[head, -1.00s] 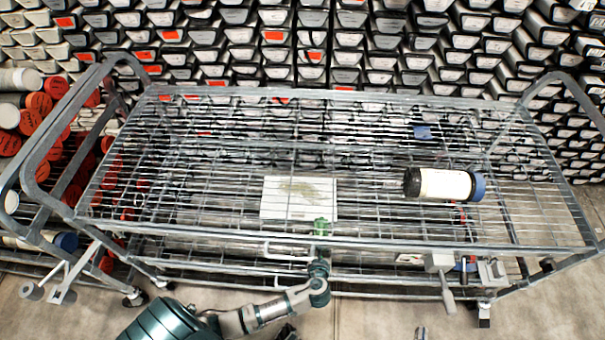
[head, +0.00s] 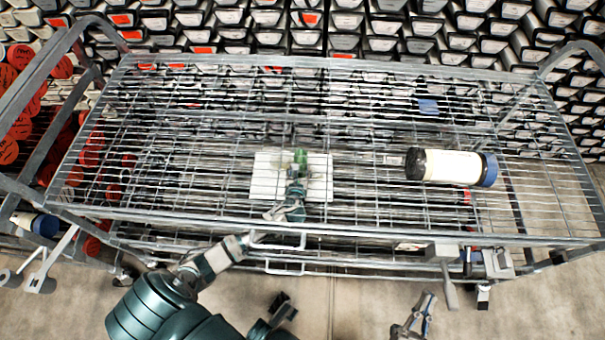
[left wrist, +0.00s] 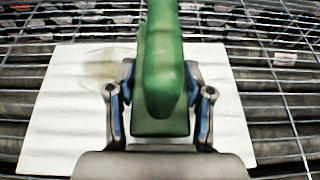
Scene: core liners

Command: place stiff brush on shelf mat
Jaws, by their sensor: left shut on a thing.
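The stiff brush is green and shows in the left wrist view (left wrist: 161,60), upright in the picture between the two fingers. In the head view its green top (head: 300,157) shows over the mat. My left gripper (head: 297,178) is shut on the brush, its fingers (left wrist: 160,90) on either side. The shelf mat (head: 264,183) is a white sheet with a faint brownish stain, lying on the wire shelf; it also shows in the left wrist view (left wrist: 60,125). I cannot tell whether the brush touches it. My right gripper (head: 415,318) is low in front of the cart, apart from everything; its jaw state is unclear.
A white cylinder with black and blue ends (head: 452,167) lies on the wire shelf (head: 365,190) to the right of the mat. The cart's front rail (head: 370,229) and side frames surround the shelf. Racks of core liners stand behind. Wire between mat and cylinder is bare.

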